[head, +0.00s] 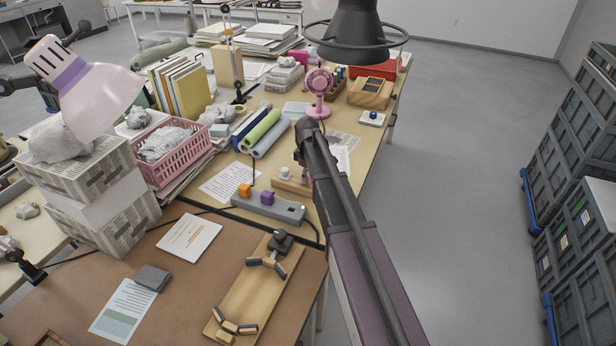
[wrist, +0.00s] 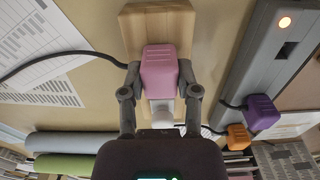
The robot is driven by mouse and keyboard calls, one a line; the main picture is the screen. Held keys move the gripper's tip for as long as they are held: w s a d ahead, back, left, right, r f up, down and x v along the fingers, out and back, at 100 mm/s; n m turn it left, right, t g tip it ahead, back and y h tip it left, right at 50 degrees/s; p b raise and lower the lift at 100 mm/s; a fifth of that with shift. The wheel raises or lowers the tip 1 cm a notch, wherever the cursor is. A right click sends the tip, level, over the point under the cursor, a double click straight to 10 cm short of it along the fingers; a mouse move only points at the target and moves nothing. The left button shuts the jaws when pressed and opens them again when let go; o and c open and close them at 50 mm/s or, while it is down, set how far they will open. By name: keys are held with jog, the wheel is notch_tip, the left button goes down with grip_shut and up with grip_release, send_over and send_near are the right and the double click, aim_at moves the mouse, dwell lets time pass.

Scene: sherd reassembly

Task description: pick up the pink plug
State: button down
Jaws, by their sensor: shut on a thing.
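The pink plug (wrist: 159,66) is between the two fingers of my gripper (wrist: 159,78) in the wrist view, and the fingers are shut on its sides. A dark cable meets it from the left. Behind the plug is a pale wooden block (wrist: 155,22); I cannot tell whether the plug touches it. In the head view my arm hides the plug and most of the gripper. The wooden block (head: 298,187) shows there beside my arm, with a white round piece (head: 285,173) on it.
A grey power strip (head: 285,211) holds an orange plug (head: 244,190) and a purple plug (head: 267,198) close to the block. A long wooden board (head: 238,300) lies in front.

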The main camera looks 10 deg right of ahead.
jog(key=shift+r+p, duration=1.55)
jog(key=shift+r, duration=0.2)
jog(key=s+d+r+p, duration=0.1)
jog(key=s, duration=1.5)
jog(key=shift+d+r, duration=0.15)
jog(key=shift+d, duration=0.25)
jog(key=shift+w, duration=0.1)
